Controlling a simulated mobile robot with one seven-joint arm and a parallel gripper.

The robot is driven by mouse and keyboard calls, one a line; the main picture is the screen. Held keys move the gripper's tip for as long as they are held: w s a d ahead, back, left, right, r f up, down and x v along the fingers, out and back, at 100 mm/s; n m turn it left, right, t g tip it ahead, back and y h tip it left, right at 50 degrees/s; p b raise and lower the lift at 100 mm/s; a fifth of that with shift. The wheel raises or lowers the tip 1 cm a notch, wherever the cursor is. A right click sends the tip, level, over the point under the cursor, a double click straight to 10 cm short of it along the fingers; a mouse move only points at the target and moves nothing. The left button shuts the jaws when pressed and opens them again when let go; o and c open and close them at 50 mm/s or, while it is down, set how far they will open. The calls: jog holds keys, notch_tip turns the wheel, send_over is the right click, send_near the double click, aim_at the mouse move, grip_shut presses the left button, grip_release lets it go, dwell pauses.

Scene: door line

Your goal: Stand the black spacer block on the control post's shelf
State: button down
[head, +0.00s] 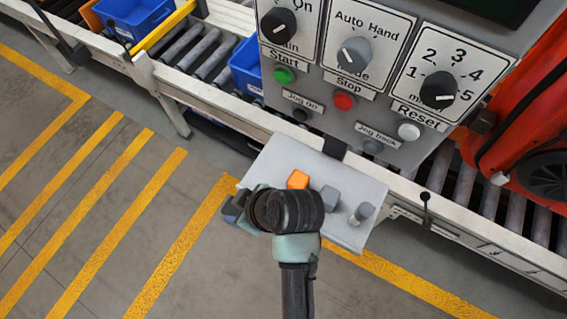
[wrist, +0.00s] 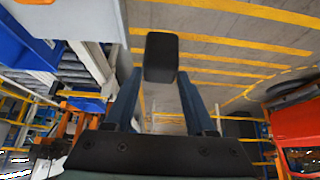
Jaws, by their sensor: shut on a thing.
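My gripper (wrist: 161,80) is shut on the black spacer block (wrist: 161,56), which sits between the two fingertips in the wrist view. In the head view my gripper (head: 236,206) is a dark shape at the shelf's left edge, partly hidden by my wrist; I cannot clearly separate block from fingers there. The control post's pale shelf (head: 345,172) lies below the panel. On it are an orange block (head: 298,179), a grey block (head: 330,196) and a grey peg-like piece (head: 362,212). My arm covers the shelf's near left part.
The control panel (head: 350,85) with knobs and buttons rises behind the shelf. A roller conveyor (head: 205,50) with blue bins (head: 135,15) runs behind. A red machine (head: 525,110) stands at right. The striped floor at left is clear.

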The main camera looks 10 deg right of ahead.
jog(key=shift+w+d+f+p, duration=0.6)
jog(key=shift+w+d, duration=0.75)
jog(key=shift+w, duration=0.5)
jog(key=shift+w+d+f+p, duration=0.55)
jog(key=shift+w+d, duration=0.8)
jog(key=shift+w, duration=0.55)
jog(key=shift+w+d+f+p, duration=0.6)
jog(key=shift+w+d, duration=0.75)
jog(key=shift+w, duration=0.5)
jog(key=shift+f, duration=0.15)
jog(key=shift+c, duration=1.2)
grip_release()
jog(key=shift+r, duration=0.25)
jog(key=b+v, duration=0.1)
jog(key=v, duration=1)
jog(key=shift+s+r, duration=0.25)
jog(key=shift+r, duration=0.1)
